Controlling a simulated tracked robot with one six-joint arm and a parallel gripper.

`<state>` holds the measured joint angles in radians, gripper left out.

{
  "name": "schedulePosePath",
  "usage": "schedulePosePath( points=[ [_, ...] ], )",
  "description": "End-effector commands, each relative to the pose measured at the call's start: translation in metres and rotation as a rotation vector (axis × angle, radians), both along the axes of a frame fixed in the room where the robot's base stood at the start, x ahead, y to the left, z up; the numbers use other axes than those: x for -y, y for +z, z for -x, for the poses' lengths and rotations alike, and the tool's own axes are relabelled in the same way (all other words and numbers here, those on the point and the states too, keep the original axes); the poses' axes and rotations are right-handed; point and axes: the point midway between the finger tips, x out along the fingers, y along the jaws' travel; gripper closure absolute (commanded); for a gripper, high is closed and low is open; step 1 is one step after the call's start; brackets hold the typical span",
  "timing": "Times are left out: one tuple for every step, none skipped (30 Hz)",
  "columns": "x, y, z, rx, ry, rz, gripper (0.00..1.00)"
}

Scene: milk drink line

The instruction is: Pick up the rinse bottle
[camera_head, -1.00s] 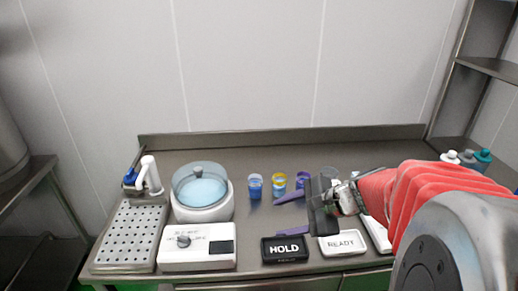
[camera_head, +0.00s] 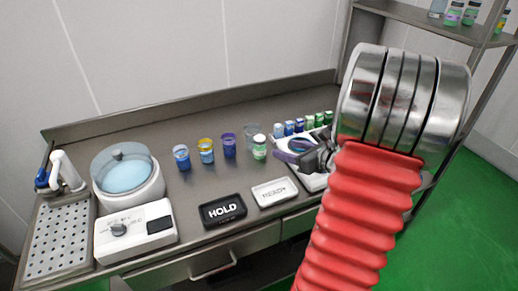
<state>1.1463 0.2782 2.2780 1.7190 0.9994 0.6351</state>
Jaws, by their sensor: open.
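I cannot tell for certain which container is the rinse bottle. A small white-capped bottle with a green label (camera_head: 259,150) stands on the steel counter, left of my gripper. Several bottles, one with a green and white label (camera_head: 453,14), stand on the shelf at the top right, partly cut off by the frame edge. My gripper (camera_head: 296,148) is open over the white tray right of the counter's middle, and no bottle shows between its fingers. My arm hides part of the tray and the counter's right end.
Blue, yellow-rimmed and purple cups (camera_head: 206,151) stand mid-counter beside a clear cup. A row of small vials (camera_head: 300,125) stands behind my gripper. HOLD (camera_head: 222,209) and READY (camera_head: 273,192) plates lie in front. A round lidded bath (camera_head: 127,178) stands left. The back counter is clear.

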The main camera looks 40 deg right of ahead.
Motion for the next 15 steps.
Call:
schedulePosePath(
  points=[
    [0.000,0.000,0.000,0.000,0.001,0.001,0.46],
    [0.000,0.000,-0.001,0.000,0.001,0.001,0.46],
    [-0.001,-0.001,-0.002,0.000,0.002,0.000,0.46],
    [-0.001,-0.001,-0.004,0.000,0.003,0.001,0.46],
    [-0.001,-0.002,-0.006,0.000,0.004,0.001,0.46],
    [-0.001,-0.003,-0.009,0.000,0.005,0.001,0.46],
    [-0.001,-0.004,-0.012,0.000,0.005,0.001,0.46],
    [-0.001,-0.006,-0.016,0.001,0.006,0.001,0.46],
    [-0.001,-0.008,-0.021,0.000,0.007,0.000,0.46],
    [-0.001,-0.011,-0.025,-0.001,0.007,0.000,0.46],
    [-0.002,-0.012,-0.030,-0.001,0.006,0.000,0.46],
    [-0.001,-0.014,-0.036,-0.001,0.007,0.000,0.46],
    [-0.001,-0.016,-0.040,-0.001,0.007,0.000,0.46],
    [-0.001,-0.018,-0.045,-0.001,0.006,0.000,0.46],
    [-0.001,-0.020,-0.050,-0.001,0.008,0.000,0.46]
  ],
)
